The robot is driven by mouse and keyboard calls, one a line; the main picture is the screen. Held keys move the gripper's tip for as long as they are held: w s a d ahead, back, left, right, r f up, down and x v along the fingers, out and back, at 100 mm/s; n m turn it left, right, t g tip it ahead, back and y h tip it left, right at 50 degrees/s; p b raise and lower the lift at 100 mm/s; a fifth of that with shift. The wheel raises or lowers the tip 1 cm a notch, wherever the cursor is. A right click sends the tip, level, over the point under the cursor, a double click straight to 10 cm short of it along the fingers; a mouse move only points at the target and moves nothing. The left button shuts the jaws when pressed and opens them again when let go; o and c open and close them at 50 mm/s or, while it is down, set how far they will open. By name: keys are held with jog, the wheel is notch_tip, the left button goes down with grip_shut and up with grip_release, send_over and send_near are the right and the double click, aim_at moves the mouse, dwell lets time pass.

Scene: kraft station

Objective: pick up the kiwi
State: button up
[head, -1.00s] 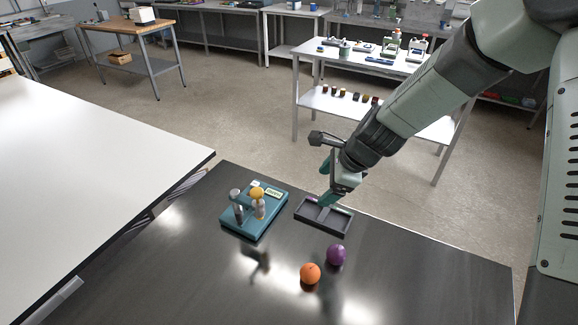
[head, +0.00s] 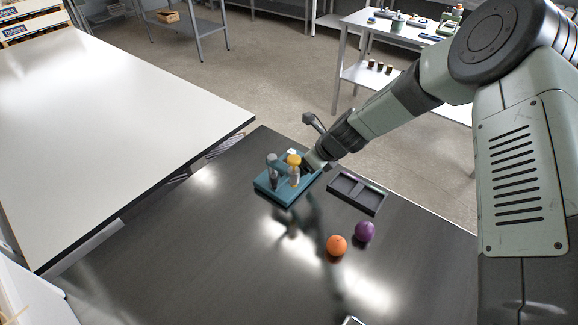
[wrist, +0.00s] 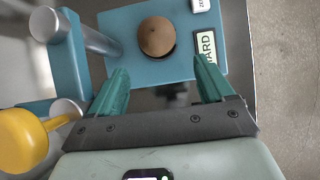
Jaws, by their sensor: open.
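The kiwi (wrist: 156,37) shows in the wrist view as a brown round thing on the teal stand (wrist: 182,66). It lies ahead of my open gripper (wrist: 163,68), roughly in line with the gap between the green fingers. No grip on it shows. In the head view my gripper (head: 309,166) is low over the right side of the teal stand (head: 287,204), and I cannot make out the kiwi there.
A grey metal post (head: 271,170) and a yellow-topped post (head: 294,172) rise from the stand close to my gripper. A dark divided tray (head: 357,193) stands right of it. An orange (head: 336,245) and a purple fruit (head: 364,231) lie on the dark table (head: 200,250).

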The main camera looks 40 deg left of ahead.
jog(key=a, duration=0.3)
jog(key=shift+s+a, duration=0.1)
jog(key=shift+a, duration=0.15)
jog(key=shift+x, duration=1.15)
jog(key=shift+f, duration=0.35)
